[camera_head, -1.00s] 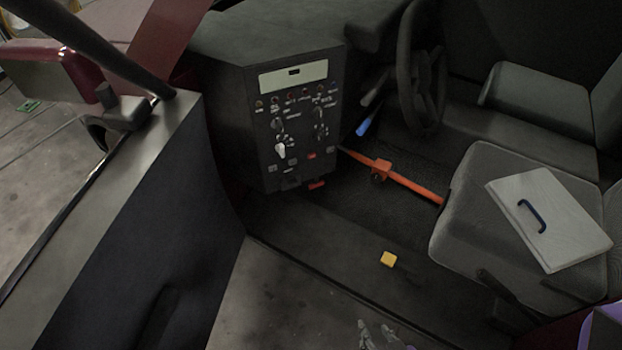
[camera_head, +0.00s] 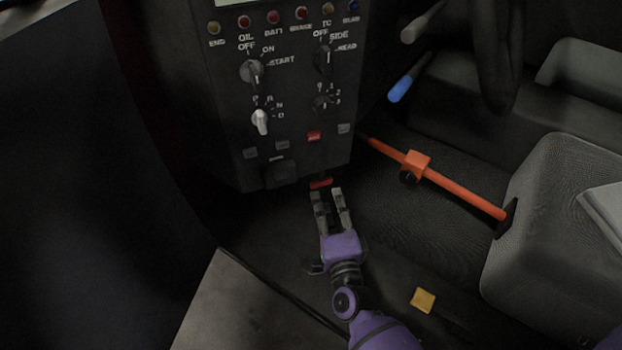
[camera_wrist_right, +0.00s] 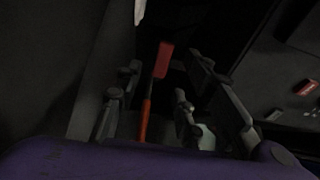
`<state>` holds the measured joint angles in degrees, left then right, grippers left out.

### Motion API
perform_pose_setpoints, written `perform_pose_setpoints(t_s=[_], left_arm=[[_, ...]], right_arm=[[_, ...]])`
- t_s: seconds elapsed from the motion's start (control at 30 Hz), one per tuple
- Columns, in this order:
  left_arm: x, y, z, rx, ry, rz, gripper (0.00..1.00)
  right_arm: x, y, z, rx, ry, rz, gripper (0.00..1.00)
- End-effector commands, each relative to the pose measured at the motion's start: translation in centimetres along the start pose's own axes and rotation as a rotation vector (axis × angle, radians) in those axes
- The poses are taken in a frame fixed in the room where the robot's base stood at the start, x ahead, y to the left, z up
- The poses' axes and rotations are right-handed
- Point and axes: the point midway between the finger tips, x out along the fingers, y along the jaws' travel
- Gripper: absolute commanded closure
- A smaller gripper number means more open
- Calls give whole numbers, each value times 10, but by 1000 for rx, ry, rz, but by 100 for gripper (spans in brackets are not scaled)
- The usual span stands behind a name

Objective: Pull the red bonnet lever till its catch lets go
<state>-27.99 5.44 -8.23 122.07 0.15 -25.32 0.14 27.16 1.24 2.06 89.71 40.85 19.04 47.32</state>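The red bonnet lever (camera_head: 320,183) is a small red bar under the lower edge of the dark control panel. My right gripper (camera_head: 329,193) points up at it, with its two grey fingers apart and their tips just short of or close beside the lever. In the right wrist view, a red tab (camera_wrist_right: 162,60) shows in the gap between the open fingers (camera_wrist_right: 165,78), with an orange-red strip running down from it. I cannot tell whether a finger touches it. My left gripper is not in view.
The control panel (camera_head: 290,110) with knobs and lamps stands above the lever. An orange bar with a block (camera_head: 415,165) runs to the right towards the grey seat (camera_head: 555,215). A yellow block (camera_head: 423,300) lies on the sill. The door (camera_head: 70,170) fills the left.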

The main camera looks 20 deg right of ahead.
Motion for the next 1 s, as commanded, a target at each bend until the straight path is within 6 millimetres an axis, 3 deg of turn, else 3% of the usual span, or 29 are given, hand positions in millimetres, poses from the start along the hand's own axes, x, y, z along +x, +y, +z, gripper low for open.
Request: perform_pose_setpoints(t_s=[0.17,0.53,0.93,1.0], left_arm=[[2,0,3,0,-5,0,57],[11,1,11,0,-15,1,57],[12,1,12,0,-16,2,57],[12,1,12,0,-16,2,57]], right_arm=[[13,-2,-1,33,5,-9,64],[68,-1,-1,27,3,-6,64],[78,-2,-1,26,2,-5,64],[78,-2,-1,26,2,-5,72]])
